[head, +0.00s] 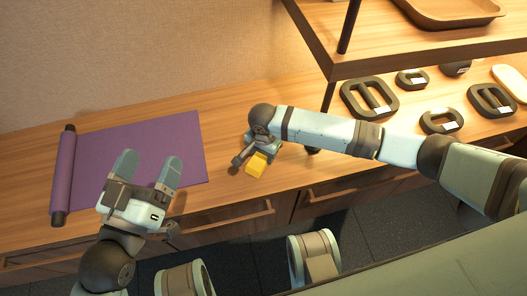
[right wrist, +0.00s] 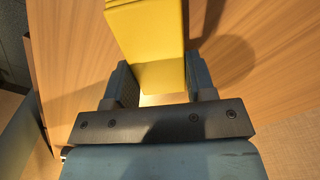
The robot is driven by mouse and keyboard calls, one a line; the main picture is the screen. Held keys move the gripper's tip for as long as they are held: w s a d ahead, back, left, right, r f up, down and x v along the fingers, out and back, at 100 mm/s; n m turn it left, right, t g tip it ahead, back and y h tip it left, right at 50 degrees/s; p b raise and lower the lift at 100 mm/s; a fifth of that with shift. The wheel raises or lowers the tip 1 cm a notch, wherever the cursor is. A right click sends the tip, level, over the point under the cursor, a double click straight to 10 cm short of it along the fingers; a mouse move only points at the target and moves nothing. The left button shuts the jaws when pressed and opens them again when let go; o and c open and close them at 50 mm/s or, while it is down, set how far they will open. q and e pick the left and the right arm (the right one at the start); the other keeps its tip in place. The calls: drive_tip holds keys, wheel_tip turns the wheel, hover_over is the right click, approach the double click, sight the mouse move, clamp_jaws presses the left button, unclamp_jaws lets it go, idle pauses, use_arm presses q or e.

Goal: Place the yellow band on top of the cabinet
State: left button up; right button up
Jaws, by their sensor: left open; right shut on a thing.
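The yellow band (head: 257,164) looks like a folded yellow block. My right gripper (head: 256,155) is shut on it, over the wooden cabinet top (head: 225,135) near its front edge. In the right wrist view the yellow band (right wrist: 150,35) sits between the two fingers (right wrist: 162,80) and sticks out beyond them, with wood grain and a shadow behind it. I cannot tell whether the band touches the wood. My left gripper (head: 148,167) is open and empty, above the front part of the purple mat.
A purple mat (head: 150,135), partly rolled at its left end, lies on the left of the top. A raised wooden shelf (head: 430,45) with a tray (head: 450,12) stands at the right. Several dark weights (head: 368,98) lie under it. Bare wood shows between mat and shelf.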

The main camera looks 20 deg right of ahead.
use_arm(q)
drive_tip(key=shift+r, duration=0.1)
use_arm(e)
drive_tip(key=o, duration=0.9)
drive_tip(key=shift+f, duration=0.1)
wheel_tip(320, 180, up, 7)
drive_tip(key=p, duration=0.2)
drive_tip(key=shift+f+p, duration=0.2)
drive_tip(key=shift+p, duration=0.15)
use_arm(q)
drive_tip(key=shift+w+a+f+g+y+p, duration=0.1)
drive_tip(key=shift+a+f+g+y+p, duration=0.6)
drive_tip(key=shift+a+f+y+p, duration=0.35)
use_arm(e)
drive_tip(key=shift+r, duration=2.85)
use_arm(q)
drive_tip(key=shift+d+f, duration=0.1)
drive_tip(key=shift+f, duration=0.05)
